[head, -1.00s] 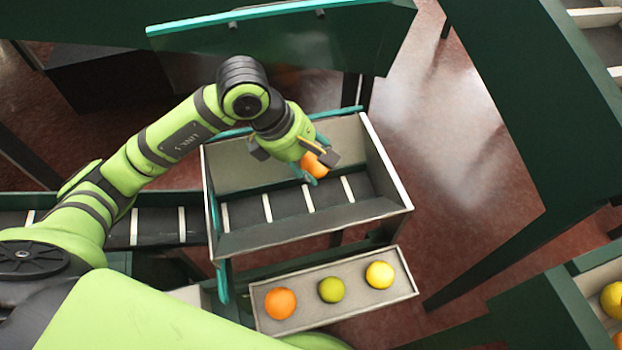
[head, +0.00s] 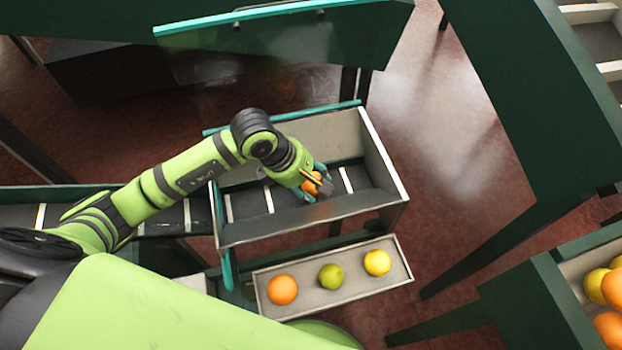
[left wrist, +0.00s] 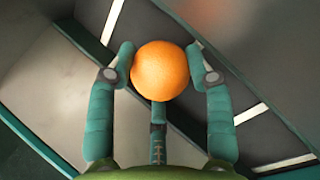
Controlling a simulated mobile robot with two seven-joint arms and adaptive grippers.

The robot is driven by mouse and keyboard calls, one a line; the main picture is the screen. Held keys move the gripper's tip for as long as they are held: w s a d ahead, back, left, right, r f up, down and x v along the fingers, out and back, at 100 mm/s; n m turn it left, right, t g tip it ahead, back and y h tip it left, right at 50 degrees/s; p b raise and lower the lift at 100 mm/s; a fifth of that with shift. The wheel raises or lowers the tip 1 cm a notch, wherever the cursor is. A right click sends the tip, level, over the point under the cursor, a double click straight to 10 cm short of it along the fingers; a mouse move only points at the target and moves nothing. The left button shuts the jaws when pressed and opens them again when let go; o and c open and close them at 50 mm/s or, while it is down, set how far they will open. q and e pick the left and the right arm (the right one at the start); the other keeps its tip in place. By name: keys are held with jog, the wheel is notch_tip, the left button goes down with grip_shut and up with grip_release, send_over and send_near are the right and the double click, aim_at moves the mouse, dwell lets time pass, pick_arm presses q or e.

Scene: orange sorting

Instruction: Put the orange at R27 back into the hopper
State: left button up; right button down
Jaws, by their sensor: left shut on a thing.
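My left gripper (head: 318,188) is shut on an orange (head: 310,184), inside the open-topped, grey-walled box over the slatted belt. In the left wrist view the orange (left wrist: 160,70) sits between the teal fingers, with dark belt and white slats behind it. The box (head: 300,229) has a pale rim, and I take it to be the hopper. I cannot tell how far the orange is above the belt. No R27 label is readable. My right gripper is not in view.
A narrow tray (head: 345,298) in front of the box holds an orange (head: 282,290), a green fruit (head: 331,276) and a yellow fruit (head: 377,263). A clear panel with a teal edge (head: 240,16) stands behind. A fruit bin (head: 572,268) is at right.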

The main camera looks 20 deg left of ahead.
pick_arm(q)
jog(key=o, duration=1)
jog(key=shift+f, duration=0.1)
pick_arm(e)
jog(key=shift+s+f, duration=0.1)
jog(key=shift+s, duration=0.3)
pick_arm(q)
jog(key=shift+r, duration=0.3)
jog(key=shift+b+v, duration=1.05)
jog(key=shift+v, duration=4.85)
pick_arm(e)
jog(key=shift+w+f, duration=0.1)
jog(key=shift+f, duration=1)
